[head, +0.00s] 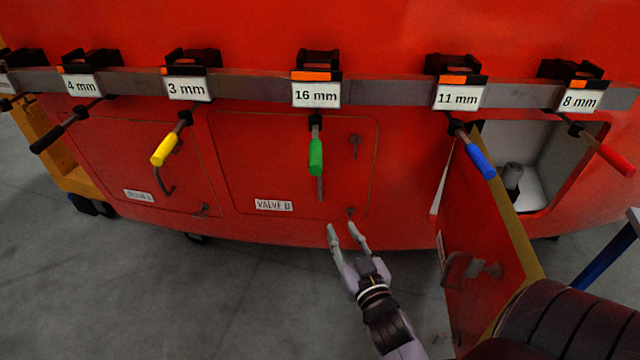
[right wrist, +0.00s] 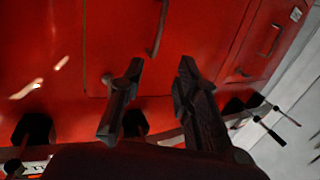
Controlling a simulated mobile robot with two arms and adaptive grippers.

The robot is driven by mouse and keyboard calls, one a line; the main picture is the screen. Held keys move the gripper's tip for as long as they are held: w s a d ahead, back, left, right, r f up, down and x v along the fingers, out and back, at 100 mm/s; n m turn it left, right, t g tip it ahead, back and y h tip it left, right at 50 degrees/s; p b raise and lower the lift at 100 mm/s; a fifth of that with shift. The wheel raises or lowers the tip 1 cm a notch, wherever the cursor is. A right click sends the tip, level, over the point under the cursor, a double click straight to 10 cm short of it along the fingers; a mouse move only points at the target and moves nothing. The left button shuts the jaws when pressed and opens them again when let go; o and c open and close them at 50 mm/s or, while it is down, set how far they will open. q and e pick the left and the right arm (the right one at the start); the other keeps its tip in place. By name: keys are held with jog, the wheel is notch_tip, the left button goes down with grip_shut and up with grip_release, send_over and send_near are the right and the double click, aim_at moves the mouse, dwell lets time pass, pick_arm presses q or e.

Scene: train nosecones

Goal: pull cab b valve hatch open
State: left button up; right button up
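The valve hatch (head: 250,165) is a red panel in the middle of the red wall, with a white label (head: 273,205) whose small print seems to read "VALVE B" or "VALVE D". It looks closed. Its handle (head: 320,187) hangs partly behind the green hex key. One latch (head: 355,143) is at its upper right and another (head: 350,212) at its lower right corner. My right gripper (head: 345,227) is open and empty just below that lower latch. In the right wrist view its fingers (right wrist: 158,70) are apart, with a handle (right wrist: 159,30) beyond them. My left gripper is not in view.
A hatch door (head: 475,235) stands open at right, beside a white compartment (head: 540,165). Several hex keys hang from the rail (head: 390,90) above, the green one (head: 316,157) in front of the valve hatch. Another closed hatch (head: 130,165) is at left. Grey floor is clear below.

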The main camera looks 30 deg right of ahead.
aim_at(321, 184)
jog(key=x, duration=0.5)
jog(key=p+x, duration=0.1)
jog(key=x, duration=0.5)
jog(key=r+x, duration=0.1)
jog(key=x, duration=0.5)
jog(key=shift+w+d, duration=0.1)
jog(key=shift+w, duration=0.15)
grip_shut()
